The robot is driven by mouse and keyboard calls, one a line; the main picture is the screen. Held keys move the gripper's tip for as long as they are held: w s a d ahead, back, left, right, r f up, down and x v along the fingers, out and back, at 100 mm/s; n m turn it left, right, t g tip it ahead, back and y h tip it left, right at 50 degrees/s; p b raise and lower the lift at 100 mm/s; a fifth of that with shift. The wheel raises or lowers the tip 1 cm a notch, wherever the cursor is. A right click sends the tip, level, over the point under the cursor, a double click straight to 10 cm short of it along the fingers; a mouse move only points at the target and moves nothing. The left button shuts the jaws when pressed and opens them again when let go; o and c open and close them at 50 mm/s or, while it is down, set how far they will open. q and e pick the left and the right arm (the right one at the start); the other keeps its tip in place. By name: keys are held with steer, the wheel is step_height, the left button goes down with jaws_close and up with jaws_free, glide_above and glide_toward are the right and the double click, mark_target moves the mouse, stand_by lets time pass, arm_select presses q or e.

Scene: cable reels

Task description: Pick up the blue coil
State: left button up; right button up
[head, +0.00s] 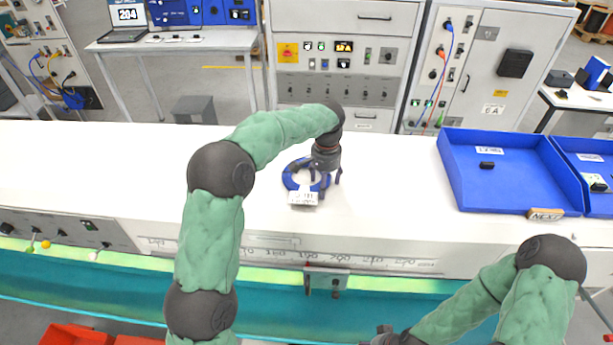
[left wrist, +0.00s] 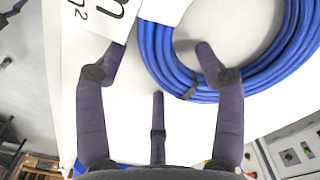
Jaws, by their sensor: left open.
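The blue coil (head: 290,178) lies on the white bench top in the head view, with a white label (head: 303,197) at its front edge. My left gripper (head: 322,185) is above the coil's right side, pointing down. In the left wrist view the coil (left wrist: 262,88) fills the upper right, with a dark tie around its strands, and its printed label (left wrist: 105,20) shows at top left. The open fingers (left wrist: 155,65) spread around the near strands; whether they touch the coil I cannot tell. My right gripper (head: 385,338) is only partly in view at the bottom edge; its fingers are not visible.
A blue tray (head: 470,200) with a small black item (head: 487,165) stands on the bench to the right, with another blue tray (head: 605,205) beside it. The white bench top (head: 90,165) is clear to the left. Electrical cabinets (head: 340,65) stand behind.

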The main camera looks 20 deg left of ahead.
arm_select(q)
steer(key=shift+s, duration=0.1)
jaws_close()
steer(key=shift+r, duration=0.2)
steer(key=shift+r, duration=0.3)
step_height(320, 180, up, 3)
steer(key=shift+f, duration=0.2)
steer(key=s+r+b, duration=0.1)
steer(key=s+r, duration=0.8)
steer(key=s, duration=0.5)
steer(key=shift+r+b, duration=0.25)
steer(key=shift+b, duration=0.15)
